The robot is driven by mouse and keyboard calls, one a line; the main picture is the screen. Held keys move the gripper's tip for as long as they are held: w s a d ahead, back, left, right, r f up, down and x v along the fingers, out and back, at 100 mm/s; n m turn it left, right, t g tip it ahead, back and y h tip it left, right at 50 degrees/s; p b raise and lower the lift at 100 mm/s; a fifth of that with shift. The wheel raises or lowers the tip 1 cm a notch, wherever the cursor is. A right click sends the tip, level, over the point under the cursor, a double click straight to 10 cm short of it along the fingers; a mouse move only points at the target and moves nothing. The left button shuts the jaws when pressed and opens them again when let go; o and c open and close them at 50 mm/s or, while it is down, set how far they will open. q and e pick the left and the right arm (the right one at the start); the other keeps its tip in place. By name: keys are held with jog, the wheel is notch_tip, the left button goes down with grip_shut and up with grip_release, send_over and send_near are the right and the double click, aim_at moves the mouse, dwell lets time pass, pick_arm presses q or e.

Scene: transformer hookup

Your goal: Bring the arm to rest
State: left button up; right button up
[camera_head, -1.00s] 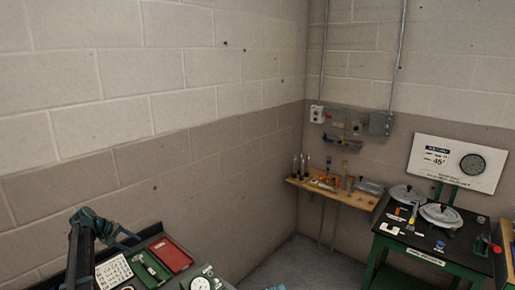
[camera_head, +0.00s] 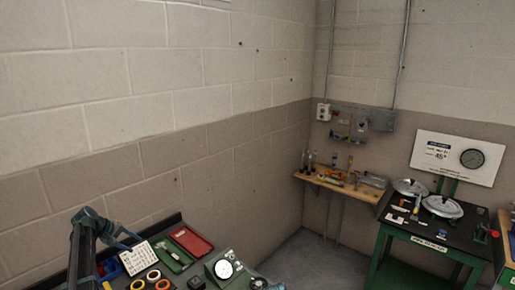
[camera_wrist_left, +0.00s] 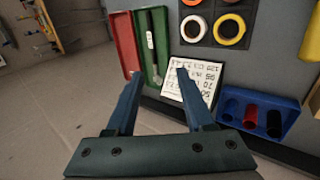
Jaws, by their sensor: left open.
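My left gripper (camera_head: 125,238) is at the lower left of the head view, at the end of my dark arm, over the back left of a bench (camera_head: 165,222). In the left wrist view its two blue-grey fingers (camera_wrist_left: 160,75) are spread apart with nothing between them. Beyond the fingertips lie a white card with printed characters (camera_wrist_left: 193,83) and a green tray (camera_wrist_left: 150,50) holding a tool. Whether the fingers touch the card cannot be told. My right gripper is not in view.
A red tray (camera_head: 192,241), a blue bin with coloured cylinders (camera_wrist_left: 262,113), coloured rings (camera_head: 153,275) and a dial meter (camera_head: 223,269) crowd the bench. A wooden shelf (camera_head: 338,184) and a second table (camera_head: 430,235) stand to the right. Floor (camera_head: 305,255) between them is clear.

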pick_arm(q)
jog(key=s+d+f+m+g+b, duration=0.1)
jog(key=s+d+f+m, duration=0.1)
jog(key=d, duration=0.6)
jog(key=s+d+f+m+g+b, duration=0.1)
jog(key=s+d+f, duration=0.15)
jog(key=d, duration=0.55)
jog(key=s+d+f+m+g+y+b, duration=0.1)
jog(key=s+d+f+m, duration=0.1)
jog(key=s+d, duration=0.4)
jog(key=s+d+f+m+g+y+b, duration=0.1)
jog(key=s+d+f+m+b, duration=0.1)
jog(key=s+d, duration=0.4)
jog(key=s+d+f+m+g+y+b, duration=0.1)
jog(key=s+d+f+m+b, duration=0.1)
jog(key=s+d, duration=0.4)
jog(key=shift+d+f, duration=0.15)
jog(key=shift+d, duration=0.7)
jog(key=shift+d+f, duration=0.1)
jog(key=shift+d, duration=0.75)
jog(key=s+d+f+m+y+b, duration=0.1)
jog(key=s+d+m, duration=0.1)
jog(key=s, duration=0.5)
jog(key=s+d+f+m+y+b, duration=0.1)
jog(key=s+d, duration=0.3)
jog(key=s, duration=0.4)
jog(key=shift+f+m+g+y+b, duration=0.3)
jog(key=shift+f+m+y+b, duration=0.25)
jog(key=shift+m, duration=0.25)
jog(key=shift+s+r, duration=0.1)
